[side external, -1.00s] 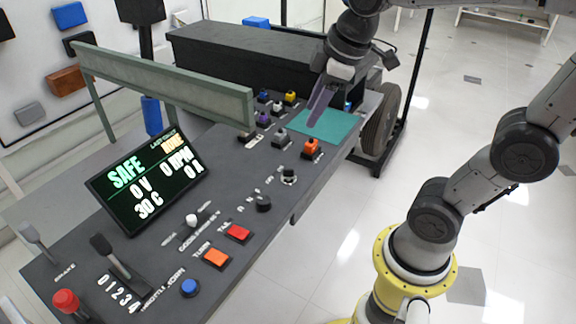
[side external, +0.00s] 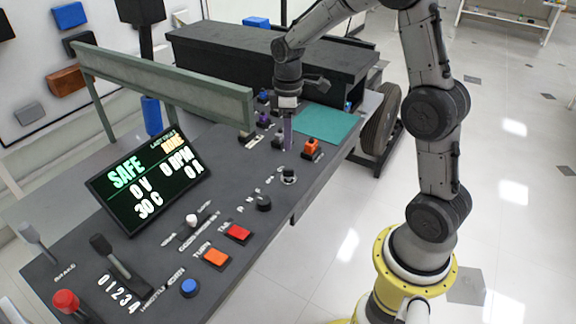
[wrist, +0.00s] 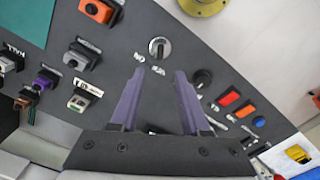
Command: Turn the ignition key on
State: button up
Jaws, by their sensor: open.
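A round switch with a silver rim and a dark centre, apparently the ignition key (side external: 289,176), sits on the dark sloping panel (side external: 215,190). My gripper (side external: 288,147) points down above the panel, behind the switch. In the wrist view my gripper (wrist: 160,74) has its two purple fingers apart with nothing between them. The switch lies just beyond the fingertips, centred on the gap and not touched. Its exact height below them is hard to tell.
An orange connector block (side external: 311,148) and several coloured connectors stand close to my gripper. A black knob (side external: 263,203) and red (side external: 238,232) and orange (side external: 216,257) buttons lie nearer. A display (side external: 147,180) reads SAFE. A green rail (side external: 165,85) runs behind.

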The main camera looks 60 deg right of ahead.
aim_at(288, 169)
notch_tip(288, 169, down, 10)
jog(key=shift+f, duration=0.1)
dwell(0.4)
grip_shut()
